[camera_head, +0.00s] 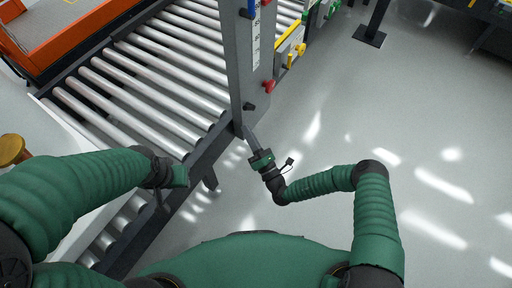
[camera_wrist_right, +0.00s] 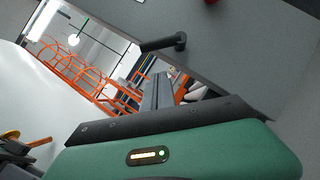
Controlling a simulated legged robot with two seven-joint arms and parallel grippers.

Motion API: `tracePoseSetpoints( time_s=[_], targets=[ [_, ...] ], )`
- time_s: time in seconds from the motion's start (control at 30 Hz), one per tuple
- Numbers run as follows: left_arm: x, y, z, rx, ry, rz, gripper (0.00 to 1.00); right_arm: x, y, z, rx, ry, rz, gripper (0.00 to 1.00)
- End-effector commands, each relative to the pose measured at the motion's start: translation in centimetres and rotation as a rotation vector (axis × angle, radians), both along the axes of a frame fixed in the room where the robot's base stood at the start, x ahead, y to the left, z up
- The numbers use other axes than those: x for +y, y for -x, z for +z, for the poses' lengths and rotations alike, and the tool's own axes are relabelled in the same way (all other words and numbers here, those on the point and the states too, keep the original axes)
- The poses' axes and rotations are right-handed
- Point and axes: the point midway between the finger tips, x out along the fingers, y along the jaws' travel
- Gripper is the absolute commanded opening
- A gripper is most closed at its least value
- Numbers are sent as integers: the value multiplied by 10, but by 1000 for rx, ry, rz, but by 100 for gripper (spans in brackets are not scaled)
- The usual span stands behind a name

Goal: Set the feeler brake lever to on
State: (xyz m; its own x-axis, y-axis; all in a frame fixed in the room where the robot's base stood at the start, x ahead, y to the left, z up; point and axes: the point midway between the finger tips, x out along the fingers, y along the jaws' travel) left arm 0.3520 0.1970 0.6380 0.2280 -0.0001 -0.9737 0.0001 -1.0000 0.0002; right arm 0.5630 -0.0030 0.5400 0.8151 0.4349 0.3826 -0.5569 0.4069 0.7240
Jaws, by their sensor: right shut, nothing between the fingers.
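A short black lever (camera_head: 249,106) sticks out from the lower part of the grey column (camera_head: 240,62). No label beside it is readable. In the right wrist view the lever (camera_wrist_right: 165,43) appears as a black bar with a rounded end on the grey panel. My right gripper (camera_head: 250,136) is shut and empty, just below the lever and close to the column's lower end. Its fingers (camera_wrist_right: 157,91) point toward the column and appear apart from the lever. My left gripper (camera_head: 178,177) is over the near rollers; its fingers are not clear.
A red knob (camera_head: 269,87) and a yellow handle (camera_head: 297,52) are on the column's right side and the panel behind. The roller conveyor (camera_head: 150,75) fills the left, with an orange-framed machine (camera_head: 75,38) beyond. The floor (camera_head: 420,130) on the right is clear.

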Motion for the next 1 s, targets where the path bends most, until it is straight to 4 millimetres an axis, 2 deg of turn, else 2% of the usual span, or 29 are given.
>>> tracePoseSetpoints(
  time_s=[0.03, 0.1, 0.3, 0.7, 1.0],
  targets=[
    [0, 0, -6, 0, 0, 0, 36, 4, -8, 3, -4, 0, 2, 0],
    [0, 0, -8, 0, 0, 0, 36, -2, -16, 13, -5, 1, 2, 0],
    [0, 0, -12, 0, 0, 0, 36, -7, -30, 27, -1, 0, 2, 0],
    [0, 0, -11, 0, 0, 0, 36, -8, -31, 30, 1, -1, 1, 0],
    [0, 0, 2, 0, 0, 0, 36, -9, -31, 34, 43, -32, 1, 0]
  ],
)
